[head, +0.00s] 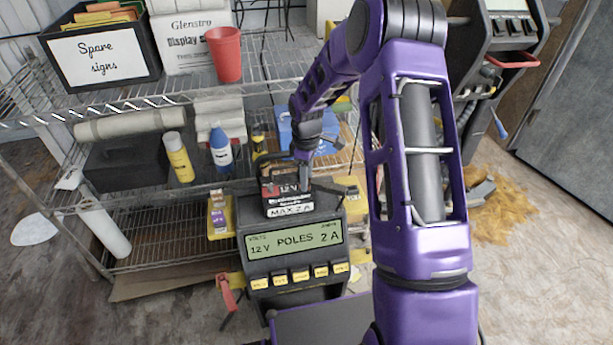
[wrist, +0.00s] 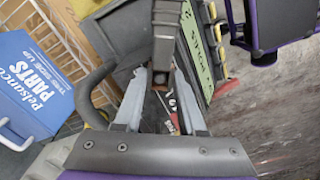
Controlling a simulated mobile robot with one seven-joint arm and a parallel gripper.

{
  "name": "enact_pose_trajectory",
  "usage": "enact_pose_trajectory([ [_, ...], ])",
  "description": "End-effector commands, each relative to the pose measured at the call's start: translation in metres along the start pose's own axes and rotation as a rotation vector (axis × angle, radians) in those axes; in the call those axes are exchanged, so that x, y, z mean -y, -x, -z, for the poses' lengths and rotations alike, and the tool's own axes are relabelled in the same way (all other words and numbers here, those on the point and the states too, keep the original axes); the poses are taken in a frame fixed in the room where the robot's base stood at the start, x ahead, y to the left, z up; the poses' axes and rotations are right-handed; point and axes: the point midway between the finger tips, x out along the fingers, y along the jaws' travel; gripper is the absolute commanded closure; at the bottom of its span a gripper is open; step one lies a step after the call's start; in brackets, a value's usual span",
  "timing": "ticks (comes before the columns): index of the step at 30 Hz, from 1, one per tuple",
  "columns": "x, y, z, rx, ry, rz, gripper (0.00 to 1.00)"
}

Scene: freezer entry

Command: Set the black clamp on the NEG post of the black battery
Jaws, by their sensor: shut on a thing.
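The black battery (head: 285,188), with red trim and a "12 V" marking, sits on top of the dark charger (head: 255,236). My gripper (head: 304,172) is over the battery's right part, pointing down. In the wrist view, my gripper (wrist: 162,80) has its grey fingers shut on the black clamp (wrist: 166,32), a dark bar between them. A black cable (wrist: 92,88) loops at the left there. The battery's posts and the clamp's jaws are not clear, so I cannot tell whether they touch. A red clamp (head: 229,292) hangs at the charger's lower left.
The charger's display reads "12 V POLES 2 A". A wire shelf (head: 170,97) behind holds a signs box (head: 103,55), a red cup (head: 224,55) and bottles. A blue parts box (wrist: 32,85) is left in the wrist view. A second machine (head: 480,75) stands at the right.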

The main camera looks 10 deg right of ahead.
Motion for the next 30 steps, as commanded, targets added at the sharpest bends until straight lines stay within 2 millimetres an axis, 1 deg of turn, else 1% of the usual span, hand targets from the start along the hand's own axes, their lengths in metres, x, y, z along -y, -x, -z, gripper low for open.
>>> enact_pose_trajectory([
  [1, 0.0, 0.0, 0.0, 0.0, 0.0, -0.001, 0.55],
  [6, 0.0, 0.0, 0.0, 0.0, 0.0, -0.001, 0.26],
  [14, 0.0, 0.0, 0.0, 0.0, 0.0, 0.0, 0.26],
  [17, 0.0, 0.004, 0.0, -0.001, 0.0, -0.001, 0.26],
  [20, -0.001, 0.017, 0.0, -0.001, 0.0, -0.003, 0.26],
  [23, -0.001, 0.037, 0.001, -0.002, 0.0, -0.004, 0.26],
  [30, -0.001, 0.097, 0.0, -0.002, 0.0, -0.005, 0.26],
])
